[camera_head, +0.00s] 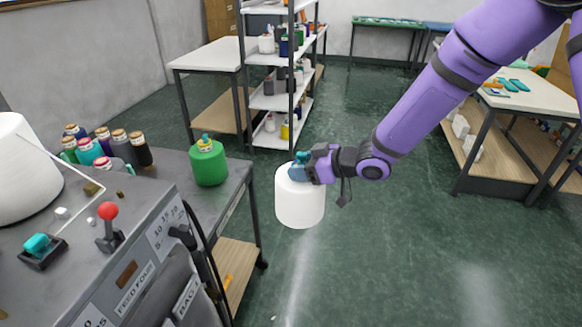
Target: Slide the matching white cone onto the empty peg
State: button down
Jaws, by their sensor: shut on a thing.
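I cannot clearly make out an empty peg in this view.
A grey machine panel (135,240) with a red-knobbed lever (108,215) fills the near left. A shelf rack (270,100) stands behind the held cone. The green floor (400,250) at right is clear.

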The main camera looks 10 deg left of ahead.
jog(key=w+d+f+v, duration=0.1)
jog(key=w+v, duration=0.1)
jog(key=v, duration=1.1)
dwell(0.4)
jog(key=shift+d+f, duration=0.15)
jog(key=shift+d, duration=0.05)
dwell(1.0)
